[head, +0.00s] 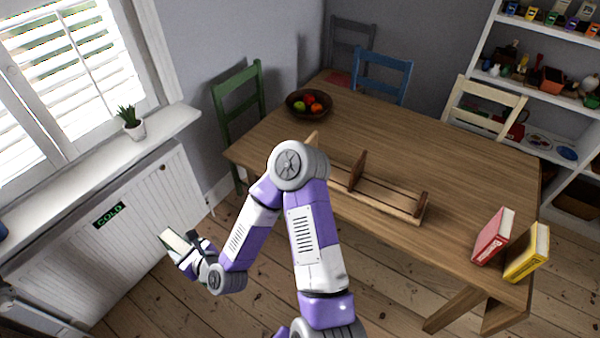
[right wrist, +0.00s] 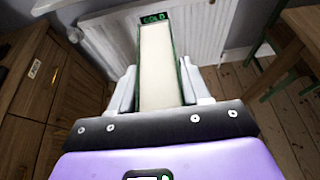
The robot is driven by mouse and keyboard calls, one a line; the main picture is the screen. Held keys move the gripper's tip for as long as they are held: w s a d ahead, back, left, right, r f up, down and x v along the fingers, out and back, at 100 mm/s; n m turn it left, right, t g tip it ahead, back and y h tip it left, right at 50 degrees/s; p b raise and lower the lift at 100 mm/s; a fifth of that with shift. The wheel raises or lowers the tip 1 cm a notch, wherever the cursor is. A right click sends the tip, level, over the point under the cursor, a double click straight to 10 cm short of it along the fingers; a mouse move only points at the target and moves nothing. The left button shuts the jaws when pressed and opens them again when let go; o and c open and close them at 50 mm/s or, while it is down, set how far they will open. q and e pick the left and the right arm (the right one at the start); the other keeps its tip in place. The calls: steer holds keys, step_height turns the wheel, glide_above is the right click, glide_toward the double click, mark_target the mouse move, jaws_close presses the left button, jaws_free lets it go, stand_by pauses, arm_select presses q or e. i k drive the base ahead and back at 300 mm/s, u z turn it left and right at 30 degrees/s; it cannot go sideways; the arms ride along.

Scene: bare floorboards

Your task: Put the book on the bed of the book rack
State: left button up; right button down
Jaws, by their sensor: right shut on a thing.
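A book with cream pages and thin dark green cover edges (right wrist: 160,68) is between the two pale fingers of my right gripper (right wrist: 161,88), which is shut on it. In the head view the book (head: 174,240) and the right gripper (head: 184,250) are at lower left, over the floor, clear of the table. The wooden book rack (head: 388,199) lies on the table, with a long slatted bed and upright ends. My right arm hides its left part. My left gripper is not in view.
The wooden table (head: 450,160) holds a fruit bowl (head: 309,104), a red book (head: 493,236) and a yellow book (head: 526,252) at its right end. A white radiator cover (head: 150,205) stands near the gripper, below a sill with a plant (head: 130,122). Chairs stand behind the table.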

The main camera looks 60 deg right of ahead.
mark_target(346, 178)
steer(key=i, duration=0.9)
steer(key=z, duration=1.35)
